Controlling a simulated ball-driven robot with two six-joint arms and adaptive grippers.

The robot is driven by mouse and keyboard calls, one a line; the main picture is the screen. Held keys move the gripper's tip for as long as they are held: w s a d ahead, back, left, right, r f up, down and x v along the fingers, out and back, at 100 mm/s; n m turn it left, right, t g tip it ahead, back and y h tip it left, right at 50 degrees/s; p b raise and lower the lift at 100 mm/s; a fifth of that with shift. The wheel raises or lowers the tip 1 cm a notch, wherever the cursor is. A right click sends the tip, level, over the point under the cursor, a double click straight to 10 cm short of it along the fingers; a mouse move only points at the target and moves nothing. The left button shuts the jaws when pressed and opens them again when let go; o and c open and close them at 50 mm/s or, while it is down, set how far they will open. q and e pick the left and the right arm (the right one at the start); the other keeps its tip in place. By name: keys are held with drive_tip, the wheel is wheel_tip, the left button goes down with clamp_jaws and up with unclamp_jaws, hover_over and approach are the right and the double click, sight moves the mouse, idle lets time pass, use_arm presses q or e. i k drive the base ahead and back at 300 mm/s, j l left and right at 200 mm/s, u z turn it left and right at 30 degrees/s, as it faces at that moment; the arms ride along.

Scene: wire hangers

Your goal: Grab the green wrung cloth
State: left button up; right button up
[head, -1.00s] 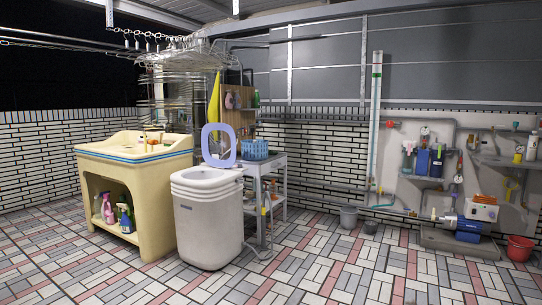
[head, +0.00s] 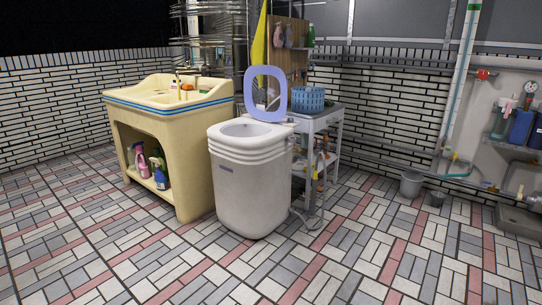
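I cannot make out the green wrung cloth for certain. A small dark greenish thing (head: 328,103) lies at the right end of the grey metal stand's top (head: 318,119), beside the blue basket (head: 308,99); it is too small to identify. The inside of the white washing tub (head: 246,130) shows only in part, and no cloth is visible there. Neither of my grippers is in view.
A cream sink unit (head: 165,105) with spray bottles (head: 160,170) on its lower shelf stands left of the tub. A yellow cloth (head: 259,40) hangs behind. Buckets (head: 411,184) stand by the right wall. The tiled floor (head: 330,265) in front is clear.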

sight(326, 103)
drive_tip(key=i+j, duration=0.15)
drive_tip(key=i, duration=0.9)
drive_tip(key=i+j, duration=0.2)
drive_tip(key=i, duration=0.85)
